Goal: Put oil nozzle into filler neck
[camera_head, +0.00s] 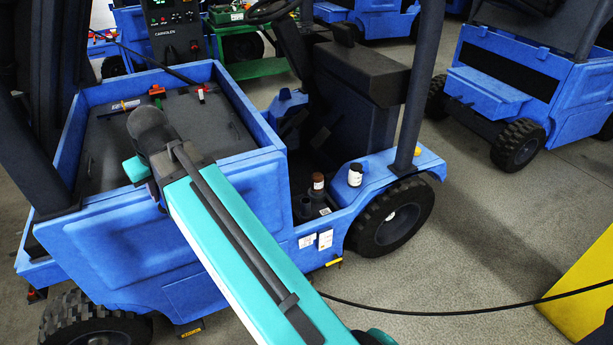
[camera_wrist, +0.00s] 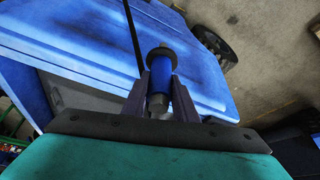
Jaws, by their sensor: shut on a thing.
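In the wrist view my gripper (camera_wrist: 161,84) is shut on a blue cylindrical piece with a black collar, apparently the oil nozzle (camera_wrist: 161,70). A grey metal end of it shows between the fingers. I cannot identify the filler neck with certainty. A dark upright piece with a brown-red top (camera_head: 318,182) stands in the truck's step recess, well to the right of my wrist.
A white bottle (camera_head: 355,175) stands on the truck's side ledge. The truck's open bay (camera_head: 165,130) has raised walls and small fittings inside. A black hose (camera_head: 430,312) runs across the floor to a yellow block (camera_head: 590,285). Another blue truck (camera_head: 520,80) stands at right, with clear floor between.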

